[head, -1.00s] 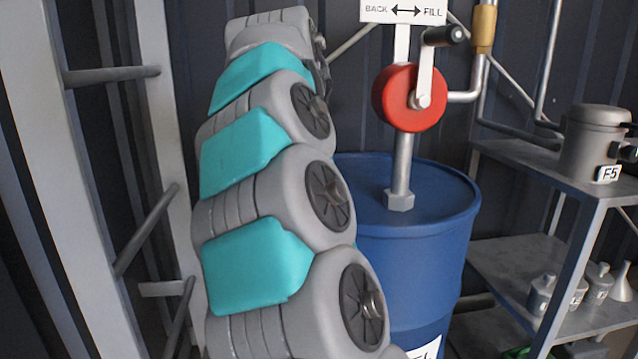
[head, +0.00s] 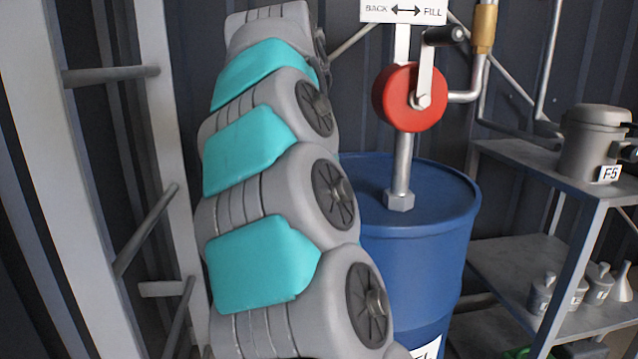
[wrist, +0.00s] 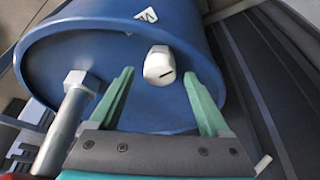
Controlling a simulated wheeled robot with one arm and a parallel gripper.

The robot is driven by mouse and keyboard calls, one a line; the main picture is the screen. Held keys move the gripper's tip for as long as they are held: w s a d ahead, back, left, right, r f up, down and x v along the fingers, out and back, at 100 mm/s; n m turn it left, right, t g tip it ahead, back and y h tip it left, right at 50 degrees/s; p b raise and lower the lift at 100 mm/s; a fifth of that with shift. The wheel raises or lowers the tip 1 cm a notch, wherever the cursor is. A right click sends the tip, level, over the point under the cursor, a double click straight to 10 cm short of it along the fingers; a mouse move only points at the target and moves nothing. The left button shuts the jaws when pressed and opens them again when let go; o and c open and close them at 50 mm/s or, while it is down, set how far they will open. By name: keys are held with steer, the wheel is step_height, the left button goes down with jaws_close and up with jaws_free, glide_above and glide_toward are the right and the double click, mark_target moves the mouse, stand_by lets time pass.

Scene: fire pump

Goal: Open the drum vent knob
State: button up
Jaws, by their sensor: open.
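The blue drum (head: 415,250) stands behind my arm in the head view, and its top fills much of the wrist view (wrist: 60,60). A white knob with a dark line on it (wrist: 159,66), which looks like the vent knob, sits on the drum top in the wrist view. My gripper (wrist: 160,80) is open, with one green finger on each side of the knob's line and the knob seen between the fingertips. I cannot tell how deep the fingers reach around it. My arm hides the knob and gripper in the head view.
A red hand pump (head: 408,97) with a crank rises from the drum; its pipe (wrist: 62,125) stands left of my gripper in the wrist view. A grey shelf (head: 520,155) holding a canister (head: 592,140) stands at right. A grey ladder-like frame (head: 80,180) is at left.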

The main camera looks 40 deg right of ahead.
steer(key=p+v, duration=0.1)
steer(key=v, duration=0.6)
stand_by(0.6)
